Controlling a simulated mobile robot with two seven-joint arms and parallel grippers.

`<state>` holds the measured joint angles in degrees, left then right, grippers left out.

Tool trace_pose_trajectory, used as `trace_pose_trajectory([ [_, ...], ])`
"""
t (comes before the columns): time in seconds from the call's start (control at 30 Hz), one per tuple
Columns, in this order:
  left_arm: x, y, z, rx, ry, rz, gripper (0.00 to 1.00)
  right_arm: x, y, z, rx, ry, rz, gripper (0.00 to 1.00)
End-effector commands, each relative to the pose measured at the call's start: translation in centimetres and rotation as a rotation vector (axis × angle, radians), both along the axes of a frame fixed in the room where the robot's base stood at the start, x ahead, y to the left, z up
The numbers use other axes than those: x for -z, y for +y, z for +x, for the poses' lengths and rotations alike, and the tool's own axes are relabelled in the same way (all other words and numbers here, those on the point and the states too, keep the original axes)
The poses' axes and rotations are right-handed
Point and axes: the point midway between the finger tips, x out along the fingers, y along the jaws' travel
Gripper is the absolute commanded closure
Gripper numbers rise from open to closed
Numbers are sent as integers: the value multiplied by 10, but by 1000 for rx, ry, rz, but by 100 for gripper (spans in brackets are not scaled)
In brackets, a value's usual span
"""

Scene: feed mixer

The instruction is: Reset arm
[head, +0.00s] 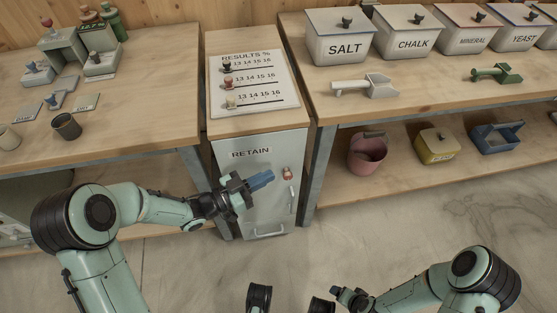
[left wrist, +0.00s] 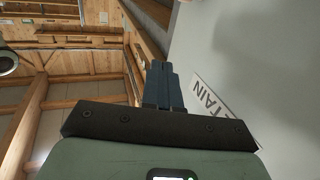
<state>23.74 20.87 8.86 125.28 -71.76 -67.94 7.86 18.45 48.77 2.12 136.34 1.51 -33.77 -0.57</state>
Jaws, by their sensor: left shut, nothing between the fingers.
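My left gripper (head: 262,180) is in front of the grey RETAIN cabinet (head: 262,213), with its blue fingers pointing right across the door. The fingers are shut together with nothing between them. In the left wrist view the shut fingers (left wrist: 163,88) show beside the pale door and its RETAIN label (left wrist: 222,108). I cannot tell whether they touch the door. My right arm is at the lower right, over the floor. Its end (head: 350,297) is small and dark, and its fingers are not clear.
A results board (head: 252,80) with small pegs lies on the cabinet top. The left bench (head: 150,85) holds bottles and cups. The right bench (head: 420,98) holds labelled bins and scoops, with a pink bucket (head: 366,165) on its lower shelf. The floor on the right is clear.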

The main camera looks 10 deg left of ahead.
Motion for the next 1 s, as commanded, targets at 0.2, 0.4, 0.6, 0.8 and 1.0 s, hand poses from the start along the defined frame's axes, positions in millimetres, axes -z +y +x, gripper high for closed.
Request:
trace_pose_trajectory([
  [0.2,0,2,-2,0,1,-1,100,0,0,-1,-1,4,2,17],
  [0.4,24,7,3,-69,82,-12,100,0,0,-1,-1,3,1,17],
  [0.6,144,28,-7,-361,504,-26,100,0,0,-1,-1,3,1,17],
  [0.8,265,39,-84,-617,1010,12,100,0,0,-1,-1,3,1,17],
  [1.0,333,34,-187,-788,1442,68,100,0,0,-1,-1,3,1,17],
])
